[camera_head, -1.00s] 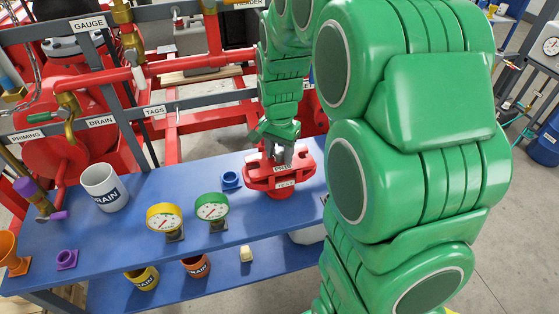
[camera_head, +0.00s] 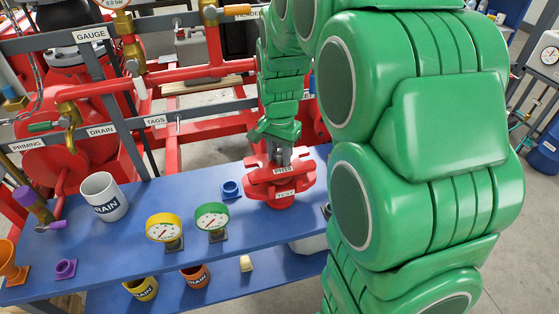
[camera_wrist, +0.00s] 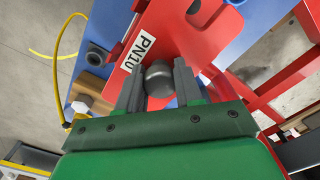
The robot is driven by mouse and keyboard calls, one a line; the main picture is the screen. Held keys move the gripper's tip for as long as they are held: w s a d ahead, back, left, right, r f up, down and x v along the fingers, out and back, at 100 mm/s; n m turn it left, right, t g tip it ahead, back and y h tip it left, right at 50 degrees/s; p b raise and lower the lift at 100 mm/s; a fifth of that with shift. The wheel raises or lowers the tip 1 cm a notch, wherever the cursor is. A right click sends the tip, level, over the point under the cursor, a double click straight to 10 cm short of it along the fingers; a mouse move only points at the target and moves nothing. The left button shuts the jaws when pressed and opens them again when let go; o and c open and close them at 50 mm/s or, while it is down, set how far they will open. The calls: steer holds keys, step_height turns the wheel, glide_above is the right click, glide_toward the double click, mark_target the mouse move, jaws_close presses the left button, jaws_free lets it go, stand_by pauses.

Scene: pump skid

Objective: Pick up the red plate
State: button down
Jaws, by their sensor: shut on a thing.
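The red plate (camera_head: 263,172) bears a white PN10 label and has a grey knob on top. My gripper (camera_head: 281,154) is above it, shut on the knob. In the wrist view, the two fingers of my gripper (camera_wrist: 159,75) stand on either side of the grey knob, and the red plate (camera_wrist: 185,35) spreads beyond them. The plate is just above a red flanged stand (camera_head: 284,204) marked TEST. A narrow gap seems to show between them. The fingers partly hide the knob in the body camera view.
The stand is on a blue bench (camera_head: 140,225). A green-rimmed gauge (camera_head: 212,216), a yellow-rimmed gauge (camera_head: 163,227), a small blue cup (camera_head: 231,188) and a white DRAIN mug (camera_head: 103,197) stand to the left. Red pipework (camera_head: 190,68) runs behind. My arm hides the right side.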

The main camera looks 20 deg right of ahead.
steer(key=s+r, duration=1)
steer(key=s, duration=0.3)
steer(key=shift+s+a, duration=0.25)
steer(key=shift+s, duration=0.15)
